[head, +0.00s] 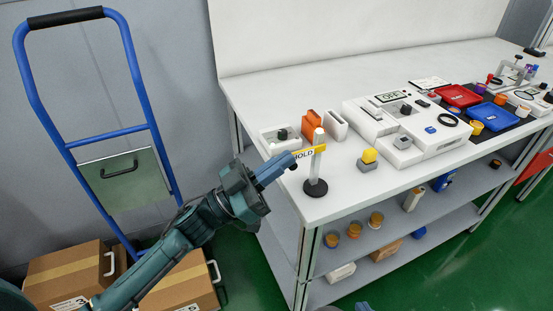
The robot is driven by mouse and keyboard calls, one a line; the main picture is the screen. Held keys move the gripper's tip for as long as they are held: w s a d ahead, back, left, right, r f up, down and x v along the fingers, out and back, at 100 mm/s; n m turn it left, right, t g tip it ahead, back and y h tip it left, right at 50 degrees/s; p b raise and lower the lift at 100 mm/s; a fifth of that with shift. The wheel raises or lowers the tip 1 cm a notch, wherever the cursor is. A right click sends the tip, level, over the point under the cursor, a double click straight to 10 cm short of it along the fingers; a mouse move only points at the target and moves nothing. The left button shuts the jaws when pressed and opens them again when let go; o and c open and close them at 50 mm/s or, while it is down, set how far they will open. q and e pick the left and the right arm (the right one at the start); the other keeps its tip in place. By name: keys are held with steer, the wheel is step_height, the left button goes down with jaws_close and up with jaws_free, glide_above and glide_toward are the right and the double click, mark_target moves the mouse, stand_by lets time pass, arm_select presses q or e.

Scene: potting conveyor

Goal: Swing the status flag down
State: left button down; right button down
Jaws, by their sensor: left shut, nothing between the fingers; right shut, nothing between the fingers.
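The status flag (317,149) is a yellow-edged plate reading HOLD, mounted on a white post (316,168) with a round black base (315,187) at the table's near left corner. The flag sticks out about level, towards the left of the post. My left gripper (291,163) is shut and empty, its blue fingers at the flag's left end; I cannot tell whether they touch it. Blue tips at the bottom edge look like my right gripper (364,306), shut and empty, well below the flag and mostly out of frame.
The white table (262,100) holds an orange block (309,122), a yellow-topped button block (369,157) and a white machine (434,142) right of the flag. A red tray (459,95) and blue tray (492,116) lie further right. A blue trolley (143,88) stands left.

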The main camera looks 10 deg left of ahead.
arm_select(q)
steer(key=shift+f+b, duration=0.4)
steer(key=shift+b, duration=0.55)
arm_select(e)
steer(key=shift+w+f, duration=0.15)
steer(key=shift+f, duration=0.4)
